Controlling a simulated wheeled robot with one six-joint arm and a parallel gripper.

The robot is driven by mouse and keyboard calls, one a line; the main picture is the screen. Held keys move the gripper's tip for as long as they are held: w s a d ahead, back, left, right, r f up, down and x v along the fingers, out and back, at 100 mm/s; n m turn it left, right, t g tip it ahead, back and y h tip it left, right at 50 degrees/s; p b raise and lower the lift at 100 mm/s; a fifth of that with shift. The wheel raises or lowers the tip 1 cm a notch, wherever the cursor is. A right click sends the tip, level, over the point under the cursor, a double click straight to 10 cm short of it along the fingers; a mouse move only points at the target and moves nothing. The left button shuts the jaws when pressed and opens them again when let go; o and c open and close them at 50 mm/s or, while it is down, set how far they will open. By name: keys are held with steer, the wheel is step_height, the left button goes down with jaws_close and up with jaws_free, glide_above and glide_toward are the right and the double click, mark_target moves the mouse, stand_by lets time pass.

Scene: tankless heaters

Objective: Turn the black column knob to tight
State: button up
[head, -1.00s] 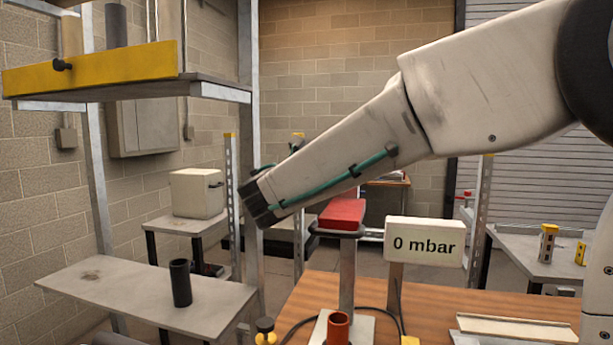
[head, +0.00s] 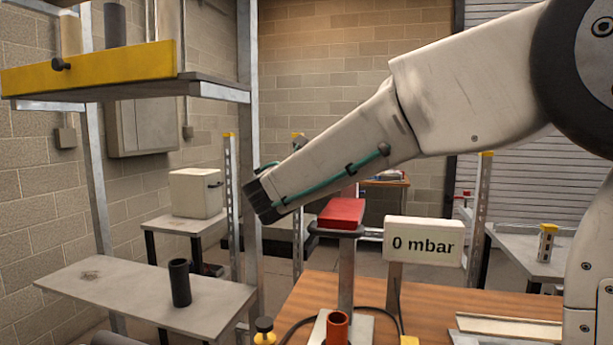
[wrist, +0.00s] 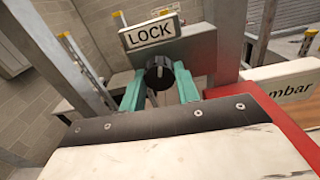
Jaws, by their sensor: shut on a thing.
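The black knob (wrist: 158,74) sits on the front of a grey metal housing, just under a white LOCK sign (wrist: 151,33) in the wrist view. My gripper (wrist: 159,80) has teal fingers, one on each side of the knob, and is shut on it. A light pointer mark shows on the knob's face, but its exact angle is hard to read. In the head view the end of my arm (head: 262,200) is beside the grey upright post; the knob and fingers are hidden there.
A red block (head: 342,212) tops a stand near my forearm. A "0 mbar" sign (head: 423,241) stands on the wooden table (head: 500,285). A grey shelf (head: 130,295) holds a black cylinder (head: 180,283). A yellow-fronted shelf (head: 90,70) is at upper left.

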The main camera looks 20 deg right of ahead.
steer(key=m, duration=1.9)
steer(key=shift+a, duration=0.1)
stand_by(0.4)
steer(key=o, duration=1)
steer(key=shift+c, duration=0.2)
steer(key=shift+r, duration=0.1)
